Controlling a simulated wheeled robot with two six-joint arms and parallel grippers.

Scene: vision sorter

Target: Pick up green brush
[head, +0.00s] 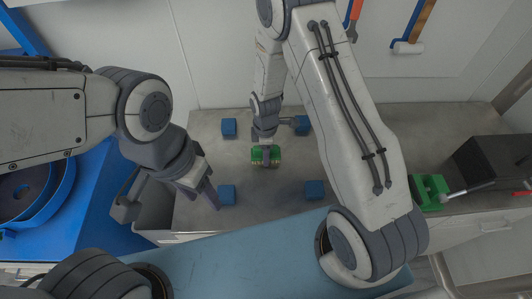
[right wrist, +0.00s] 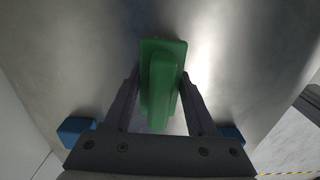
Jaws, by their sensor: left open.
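The green brush (head: 274,152) lies on the grey worktop below my right gripper (head: 265,160) in the head view. In the right wrist view the green brush (right wrist: 162,85) shows its raised narrow handle on a wider base, between the two fingers of my right gripper (right wrist: 162,90). One finger is on each side of it; I cannot tell whether they press on it. The finger partly hides the brush in the head view. My left gripper (head: 203,196) is open and empty at the left edge of the worktop, apart from the brush.
Another green object (head: 430,190) stands at the right. A blue bin (head: 90,200) is at the left.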

